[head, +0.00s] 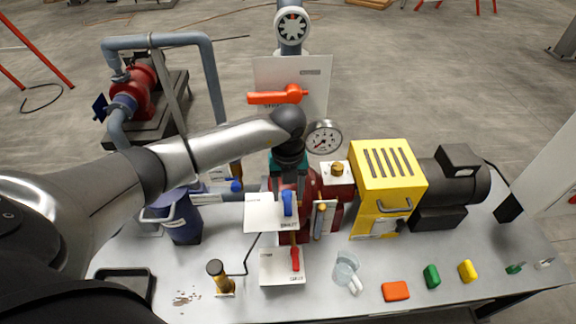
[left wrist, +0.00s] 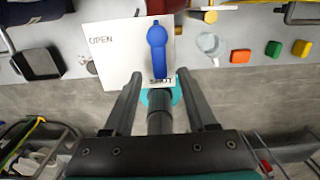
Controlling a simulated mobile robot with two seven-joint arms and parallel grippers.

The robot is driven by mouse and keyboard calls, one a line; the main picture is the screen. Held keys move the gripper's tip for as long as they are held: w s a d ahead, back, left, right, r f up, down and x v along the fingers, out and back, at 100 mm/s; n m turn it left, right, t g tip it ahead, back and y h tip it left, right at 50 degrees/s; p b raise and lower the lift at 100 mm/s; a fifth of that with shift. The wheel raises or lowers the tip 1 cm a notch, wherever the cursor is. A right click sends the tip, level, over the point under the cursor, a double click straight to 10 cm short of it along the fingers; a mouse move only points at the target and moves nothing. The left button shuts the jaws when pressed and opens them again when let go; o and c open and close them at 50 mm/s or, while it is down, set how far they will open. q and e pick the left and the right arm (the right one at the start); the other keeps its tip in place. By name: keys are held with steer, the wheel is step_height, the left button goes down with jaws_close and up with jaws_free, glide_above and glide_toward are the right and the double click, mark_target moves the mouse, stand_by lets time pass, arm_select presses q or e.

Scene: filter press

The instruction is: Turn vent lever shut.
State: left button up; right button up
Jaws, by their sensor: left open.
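A blue lever (head: 288,203) is mounted on a white plate (head: 258,212) in the middle of the bench. In the left wrist view the same lever (left wrist: 158,48) lies along the plate (left wrist: 112,62), its narrower end beside the word SHUT; OPEN is printed at the upper left. I cannot read for sure whether this is the vent lever. My left gripper (head: 288,180) points down just above it. Its fingers (left wrist: 160,88) are spread and hold nothing; the lever lies ahead, between their lines. Contact is not visible. My right gripper is not in view.
An orange lever (head: 280,96) is on an upright plate behind. A red lever (head: 295,259) is on a lower plate in front. Small coloured blocks (head: 396,291) lie front right.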

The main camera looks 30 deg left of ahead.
mark_target(288, 206)
arm_select(q)
step_height(288, 206, up, 11)
steer(key=shift+b, duration=0.45)
